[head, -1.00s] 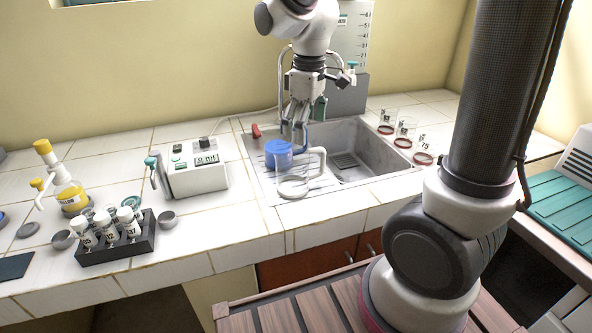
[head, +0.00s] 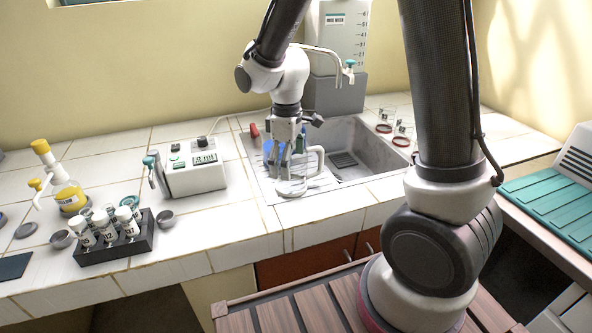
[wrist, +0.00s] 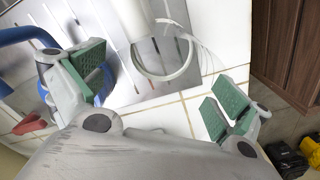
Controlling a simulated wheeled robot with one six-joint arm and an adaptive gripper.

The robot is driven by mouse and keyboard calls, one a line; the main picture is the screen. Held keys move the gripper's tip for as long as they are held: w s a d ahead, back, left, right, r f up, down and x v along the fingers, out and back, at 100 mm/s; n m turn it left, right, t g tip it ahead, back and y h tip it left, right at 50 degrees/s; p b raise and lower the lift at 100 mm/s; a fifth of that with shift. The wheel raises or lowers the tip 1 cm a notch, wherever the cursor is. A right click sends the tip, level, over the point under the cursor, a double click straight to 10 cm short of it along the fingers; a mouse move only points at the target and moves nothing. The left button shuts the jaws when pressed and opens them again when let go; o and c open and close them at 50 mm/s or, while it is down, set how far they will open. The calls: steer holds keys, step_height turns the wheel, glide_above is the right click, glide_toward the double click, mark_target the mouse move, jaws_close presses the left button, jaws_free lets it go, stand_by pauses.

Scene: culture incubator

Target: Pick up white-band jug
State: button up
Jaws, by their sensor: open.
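The white-band jug is clear, with a white ring (head: 291,188) low down and a thick white handle (head: 318,160) on its right. It stands at the near left of the sink, on the ribbed drainer. In the wrist view its white ring (wrist: 183,66) and part of its white handle (wrist: 132,18) show at the top, between the fingers. My gripper (head: 281,160) is open and empty, just above and behind the jug; its green-padded fingers (wrist: 155,95) spread wide in the wrist view. I cannot tell whether a finger touches the jug.
A blue-banded jug (head: 269,149) stands close behind, partly hidden by my gripper; its blue handle (wrist: 22,36) shows in the wrist view. The sink basin (head: 362,150) is at right, a white device (head: 192,172) at left. A dark tube rack (head: 116,242) is farther left.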

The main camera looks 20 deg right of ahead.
steer(key=c, duration=1.1)
